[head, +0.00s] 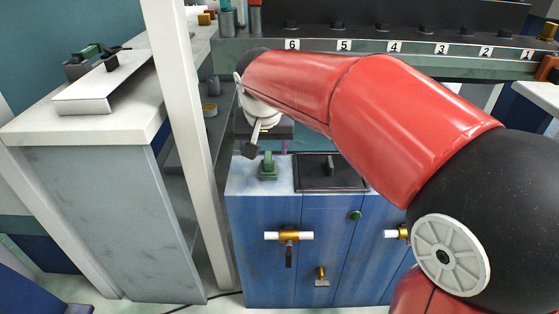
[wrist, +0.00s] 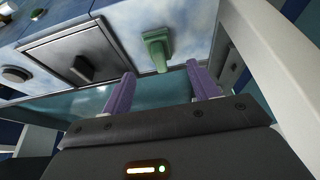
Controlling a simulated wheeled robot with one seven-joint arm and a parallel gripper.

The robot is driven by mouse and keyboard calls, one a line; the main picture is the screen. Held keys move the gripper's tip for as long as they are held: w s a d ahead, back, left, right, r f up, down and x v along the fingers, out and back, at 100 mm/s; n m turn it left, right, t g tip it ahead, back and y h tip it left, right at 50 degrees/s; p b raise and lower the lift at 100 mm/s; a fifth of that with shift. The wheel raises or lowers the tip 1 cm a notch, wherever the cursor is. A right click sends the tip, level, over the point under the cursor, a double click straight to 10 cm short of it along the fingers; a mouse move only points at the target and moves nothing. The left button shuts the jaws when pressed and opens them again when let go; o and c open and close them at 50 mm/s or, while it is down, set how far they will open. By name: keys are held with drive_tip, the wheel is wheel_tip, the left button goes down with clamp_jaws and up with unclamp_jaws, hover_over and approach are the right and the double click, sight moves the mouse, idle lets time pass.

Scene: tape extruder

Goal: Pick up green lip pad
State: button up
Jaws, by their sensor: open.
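The green lip pad (head: 268,167) stands on the light top of the blue cabinet, at its left side, beside a dark square panel. In the wrist view the green pad (wrist: 156,48) shows beyond my fingertips, roughly centred between them. My gripper (wrist: 162,84) is open, with two purple fingers apart and nothing between them. The pad appears clear of both fingers. In the head view my wrist is just above and behind the pad, and the fingers are mostly hidden there.
The dark panel with a black handle (head: 329,168) lies right of the pad. The blue cabinet (head: 265,250) has brass and white fittings on its front. A white post (head: 190,130) stands close on the left. A numbered rail (head: 395,47) runs behind my arm.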

sight(268, 157)
drive_tip(key=x, duration=0.7)
drive_tip(key=shift+w, duration=0.45)
drive_tip(key=c, duration=1.1)
drive_tip(key=shift+r, duration=0.2)
wheel_tip(268, 157, up, 20)
drive_tip(key=p, duration=0.3)
drive_tip(key=shift+f, duration=0.15)
